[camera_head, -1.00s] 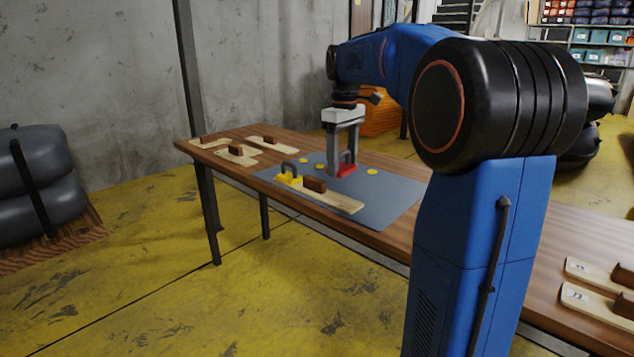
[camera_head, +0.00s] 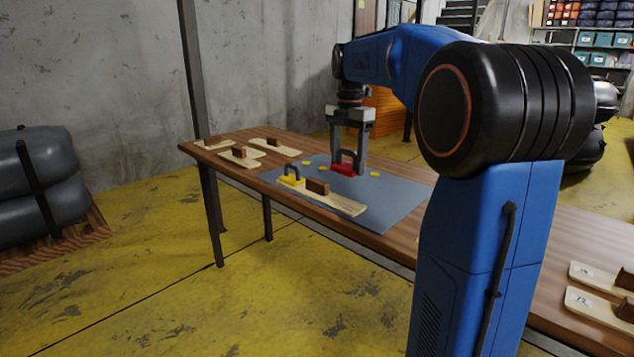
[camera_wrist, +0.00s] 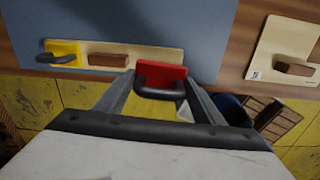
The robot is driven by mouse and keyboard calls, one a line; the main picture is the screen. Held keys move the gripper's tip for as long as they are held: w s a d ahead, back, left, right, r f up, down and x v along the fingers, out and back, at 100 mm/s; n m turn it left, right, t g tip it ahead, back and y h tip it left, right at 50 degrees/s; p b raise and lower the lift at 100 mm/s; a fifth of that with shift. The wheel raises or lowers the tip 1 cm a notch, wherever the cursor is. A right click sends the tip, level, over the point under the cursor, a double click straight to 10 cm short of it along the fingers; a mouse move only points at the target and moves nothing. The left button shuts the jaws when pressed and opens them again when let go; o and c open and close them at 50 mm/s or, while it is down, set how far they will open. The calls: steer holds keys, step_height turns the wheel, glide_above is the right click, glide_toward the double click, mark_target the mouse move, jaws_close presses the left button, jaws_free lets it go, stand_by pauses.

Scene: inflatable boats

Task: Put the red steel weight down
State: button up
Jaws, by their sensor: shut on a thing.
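The red steel weight (camera_head: 343,169) has a dark loop handle and is at the lower ends of my gripper's (camera_head: 348,165) fingers, over the grey mat (camera_head: 385,199). In the wrist view the red weight (camera_wrist: 161,74) shows between the two fingers of my gripper (camera_wrist: 160,82), its handle toward the camera. My gripper is shut on it. I cannot tell whether its underside touches the mat. A yellow weight (camera_head: 291,181) with a dark handle sits on the left end of a pale board (camera_head: 342,203), beside a brown block (camera_head: 317,187).
Yellow spots (camera_head: 375,174) mark the mat around the red weight. Several pale boards with brown blocks (camera_head: 240,152) lie at the table's far left, others (camera_head: 597,304) at the right. The mat right of the board is clear.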

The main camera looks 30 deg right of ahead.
mark_target(346, 204)
steer(key=shift+f+n, duration=0.3)
steer(key=shift+f, duration=4.7)
steer(key=shift+f, duration=0.1)
steer(key=o, duration=1.6)
steer(key=shift+c, duration=0.2)
